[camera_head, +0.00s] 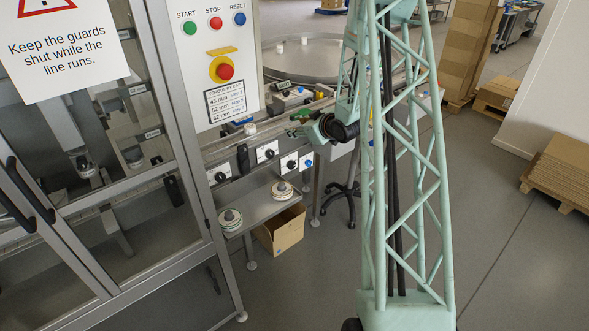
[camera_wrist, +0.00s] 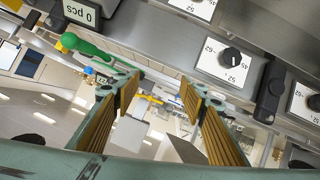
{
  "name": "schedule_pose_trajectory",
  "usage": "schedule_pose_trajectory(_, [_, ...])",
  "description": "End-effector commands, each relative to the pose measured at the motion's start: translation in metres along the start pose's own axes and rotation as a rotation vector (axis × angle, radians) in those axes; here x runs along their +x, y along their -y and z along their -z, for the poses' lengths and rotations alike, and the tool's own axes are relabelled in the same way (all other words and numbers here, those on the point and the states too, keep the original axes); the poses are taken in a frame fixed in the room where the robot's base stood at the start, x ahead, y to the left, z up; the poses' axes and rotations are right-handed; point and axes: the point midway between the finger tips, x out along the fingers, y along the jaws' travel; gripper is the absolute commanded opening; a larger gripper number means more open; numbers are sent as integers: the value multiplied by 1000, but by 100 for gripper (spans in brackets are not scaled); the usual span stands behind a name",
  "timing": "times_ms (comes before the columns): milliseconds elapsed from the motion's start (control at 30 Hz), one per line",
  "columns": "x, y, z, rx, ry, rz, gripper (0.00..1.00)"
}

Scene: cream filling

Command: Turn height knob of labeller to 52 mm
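A row of black dial knobs on white plates sits on the front of the line, with one knob (camera_head: 268,153) right of a black handle. In the wrist view a black knob (camera_wrist: 232,56) has marks reading 45, 52 and 62 around it. A second similar knob (camera_wrist: 314,102) is at the right edge. I cannot read which knob is the labeller's height knob, nor where its pointer stands. My gripper (camera_wrist: 158,88) is open and empty, its fingers apart and clear of the knobs. In the head view my gripper (camera_head: 300,131) is above the right part of the knob row.
A black handle (camera_wrist: 270,92) stands out beside the knob. A green-handled item (camera_wrist: 90,48) and a "0 pcs" display (camera_wrist: 80,10) are near my fingers. A shelf (camera_head: 255,202) with two round stacks juts out below the knobs. The guarded cabinet (camera_head: 200,200) stands left.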

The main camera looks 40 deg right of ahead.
Motion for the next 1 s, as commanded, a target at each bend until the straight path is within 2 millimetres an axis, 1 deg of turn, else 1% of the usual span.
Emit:
schedule_pose_trajectory(33, [4, 0, -11, 6, -9, 3, 39])
schedule_pose_trajectory(100, [8, 1, -22, 13, -26, 9, 39])
schedule_pose_trajectory(467, [24, 5, -76, 51, -117, 31, 39])
schedule_pose_trajectory(733, [29, 10, -117, 88, -189, 44, 39])
schedule_pose_trajectory(1000, [28, 18, -158, 133, -264, 52, 39])
